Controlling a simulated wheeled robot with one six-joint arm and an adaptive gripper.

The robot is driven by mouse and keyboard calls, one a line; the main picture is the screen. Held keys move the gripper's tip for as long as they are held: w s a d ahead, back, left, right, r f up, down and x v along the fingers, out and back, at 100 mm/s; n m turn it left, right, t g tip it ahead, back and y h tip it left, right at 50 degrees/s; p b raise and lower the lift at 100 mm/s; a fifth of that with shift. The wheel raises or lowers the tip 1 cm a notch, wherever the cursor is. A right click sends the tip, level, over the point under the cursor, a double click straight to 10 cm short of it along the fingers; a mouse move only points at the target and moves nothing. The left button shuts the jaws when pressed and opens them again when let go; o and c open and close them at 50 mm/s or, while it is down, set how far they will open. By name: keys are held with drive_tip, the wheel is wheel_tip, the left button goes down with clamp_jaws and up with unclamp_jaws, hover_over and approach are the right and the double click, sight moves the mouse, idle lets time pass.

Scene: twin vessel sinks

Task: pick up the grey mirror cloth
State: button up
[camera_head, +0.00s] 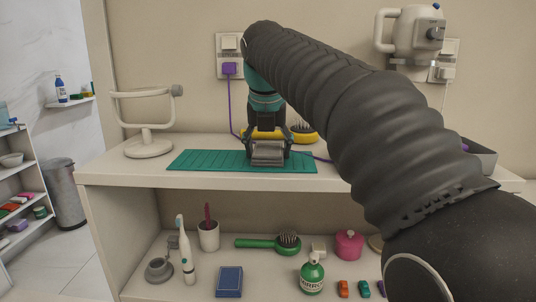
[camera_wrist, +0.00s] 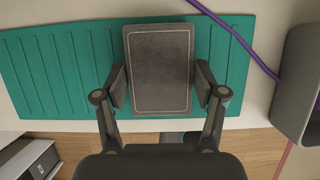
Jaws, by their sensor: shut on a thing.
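The grey mirror cloth (camera_wrist: 160,75) is a dark grey rectangle with a thin pale border line. In the wrist view it lies between the two fingers of my gripper (camera_wrist: 160,90), which touch its left and right sides. In the head view the cloth (camera_head: 269,152) shows as a grey block at the fingertips. My gripper (camera_head: 268,146) is shut on it, over the green ribbed mat (camera_head: 200,160). I cannot tell whether the cloth is clear of the mat.
A beige mirror stand (camera_head: 148,148) stands left on the counter (camera_head: 130,172). A yellow-backed brush (camera_head: 303,133) lies behind my gripper. A purple cord (camera_head: 234,105) runs from the wall socket past the mat. A grey bin (camera_head: 482,158) is at right. The lower shelf holds several items.

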sight(268, 146)
drive_tip(key=shift+c, duration=0.6)
drive_tip(key=shift+r, duration=0.55)
wheel_tip(268, 146, up, 3)
drive_tip(key=shift+w+r, duration=0.1)
drive_tip(key=s+d+r, duration=0.4)
drive_tip(key=d+r, duration=0.3)
drive_tip(key=d, duration=0.4)
drive_tip(key=shift+s, duration=0.2)
drive_tip(key=shift+a, duration=0.1)
